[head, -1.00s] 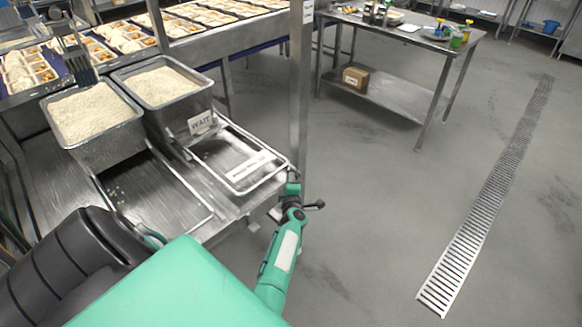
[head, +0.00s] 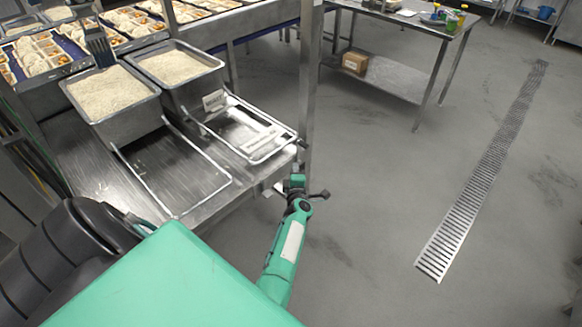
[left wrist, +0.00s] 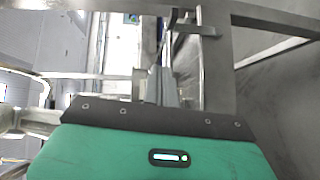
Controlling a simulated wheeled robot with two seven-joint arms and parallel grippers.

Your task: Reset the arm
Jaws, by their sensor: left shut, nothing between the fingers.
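My left arm shows in green in the head view, reaching up from the bottom middle. My left gripper (head: 297,180) is at its far end, beside the right corner of the steel table and near a metal post. In the left wrist view the grey fingers of the left gripper (left wrist: 161,85) are together, with nothing between them. They point at a blurred background with metal bars. My right gripper is not in view.
Two steel bins of rice, left (head: 125,128) and right (head: 195,97), stand on the steel table (head: 85,165) at left. A metal post (head: 308,85) rises beside the table corner. A second table (head: 400,27) stands at the back. Floor on the right is clear, with a drain grate (head: 480,185).

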